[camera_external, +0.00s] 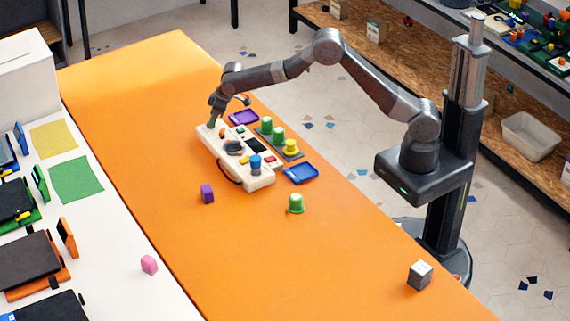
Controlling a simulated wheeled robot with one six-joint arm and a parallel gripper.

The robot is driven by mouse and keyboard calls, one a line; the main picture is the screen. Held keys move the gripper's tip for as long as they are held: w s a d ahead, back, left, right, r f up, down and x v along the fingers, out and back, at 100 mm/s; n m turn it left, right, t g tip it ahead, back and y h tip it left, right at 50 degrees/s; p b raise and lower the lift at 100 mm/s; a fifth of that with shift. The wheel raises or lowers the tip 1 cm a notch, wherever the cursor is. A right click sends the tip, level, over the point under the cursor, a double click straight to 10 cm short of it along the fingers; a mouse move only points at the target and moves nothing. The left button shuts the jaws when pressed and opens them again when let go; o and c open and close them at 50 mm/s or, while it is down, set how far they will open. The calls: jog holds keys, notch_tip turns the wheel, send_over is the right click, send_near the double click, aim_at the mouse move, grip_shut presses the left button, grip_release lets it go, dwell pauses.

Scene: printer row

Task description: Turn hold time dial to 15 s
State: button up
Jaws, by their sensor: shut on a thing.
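The cream control panel (263,181) lies on the orange table, with small coloured buttons, a dark screen, a dark round part (233,147) and a blue knob (255,162) on its top. My gripper (212,122) points down at the panel's far left end. It is shut on a small part there, which looks like the dial. The fingers hide most of this part, and its pointer and scale cannot be read from here. No label on the panel is legible at this size.
A purple block (207,194), a green knob (296,203) and a grey cube (420,274) lie nearer. The table's far end is clear.

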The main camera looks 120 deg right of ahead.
jog(key=m, duration=0.2)
jog(key=m+g+h+b, duration=0.1)
jog(key=m, duration=0.1)
jog(key=m+g+b, duration=0.1)
jog(key=m, duration=0.1)
jog(key=shift+w+a, duration=0.2)
jog(key=shift+w, duration=0.15)
jog(key=m+g, duration=0.1)
jog(key=m, duration=0.4)
jog(key=shift+w+g+h, duration=0.2)
jog(key=shift+g+h, duration=0.2)
jog(key=shift+m, duration=0.3)
jog(key=o, duration=1)
jog(key=shift+c, duration=0.2)
jog(key=shift+r, duration=0.1)
jog(key=v, duration=1.3)
jog(key=shift+r, duration=0.3)
jog(key=shift+w, duration=0.1)
jog(key=x, duration=1.3)
jog(key=shift+f, duration=0.4)
